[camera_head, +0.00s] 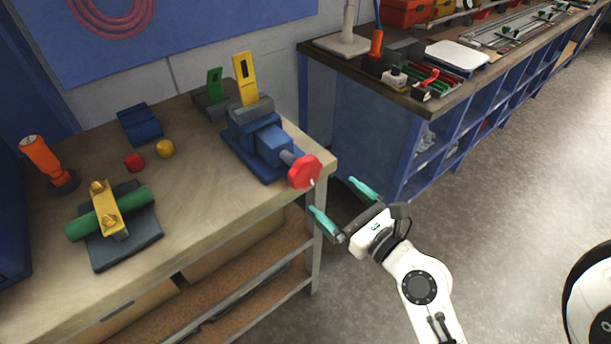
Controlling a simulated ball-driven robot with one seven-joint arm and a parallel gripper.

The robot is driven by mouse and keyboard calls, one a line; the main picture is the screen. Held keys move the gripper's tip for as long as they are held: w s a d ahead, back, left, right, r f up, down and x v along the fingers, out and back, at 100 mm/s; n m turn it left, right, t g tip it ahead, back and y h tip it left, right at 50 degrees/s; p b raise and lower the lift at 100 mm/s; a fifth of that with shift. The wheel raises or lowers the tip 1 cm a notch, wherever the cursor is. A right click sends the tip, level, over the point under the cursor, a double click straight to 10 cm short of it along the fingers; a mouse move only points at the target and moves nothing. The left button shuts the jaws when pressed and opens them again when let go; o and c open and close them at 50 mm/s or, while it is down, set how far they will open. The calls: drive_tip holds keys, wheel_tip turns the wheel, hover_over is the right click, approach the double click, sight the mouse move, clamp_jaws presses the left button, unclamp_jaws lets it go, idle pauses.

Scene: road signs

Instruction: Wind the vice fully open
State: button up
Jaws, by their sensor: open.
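A blue vice (262,143) stands near the right end of the wooden workbench. Its red handwheel (304,171) faces the bench's right front corner and overhangs the edge. The vice's grey jaws (250,110) are at its back, with a yellow slotted plate (245,79) standing upright at them. I cannot tell how far apart the jaws are. My gripper (341,207), with two teal fingers, is open and empty. It is just right of and below the handwheel in the picture, apart from it, with its fingers pointing toward the bench.
A second blue bench (375,135) stands behind right. Open floor (510,180) lies right.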

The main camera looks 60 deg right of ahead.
sight(310, 177)
drive_tip(key=p+x, duration=0.2)
drive_tip(key=x, duration=0.8)
drive_tip(key=shift+f, duration=0.1)
drive_tip(key=shift+s, duration=0.1)
drive_tip(key=shift+c, duration=0.2)
drive_tip(key=c, duration=0.7)
